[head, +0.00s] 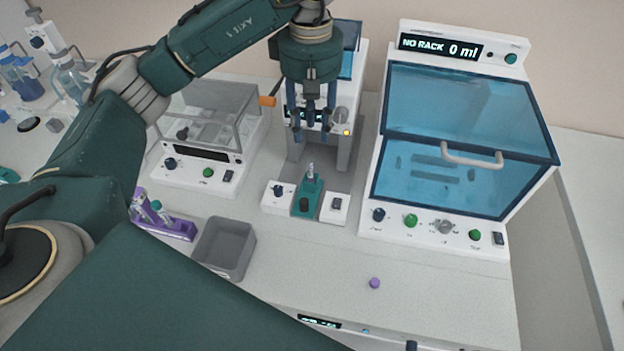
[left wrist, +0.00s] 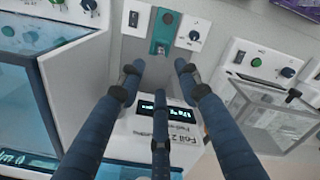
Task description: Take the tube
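A small clear tube (head: 310,170) stands upright at the back end of the teal holder (head: 306,198), between two white control blocks. In the left wrist view the teal holder (left wrist: 166,30) is at the top, beyond the fingertips; the tube is too small to make out clearly there. My left gripper (head: 311,128) points down in front of the white machine with a display, above and behind the tube and apart from it. In the left wrist view its three fingers (left wrist: 157,72) are spread with nothing between them. My right gripper is not in view.
A white machine (head: 343,105) stands behind the left gripper. A large blue-lidded machine (head: 445,238) stands right, a clear-covered device (head: 195,165) left. A grey bin (head: 225,248), purple rack (head: 170,226) and purple cap (head: 375,283) are in front. The bench around the cap is clear.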

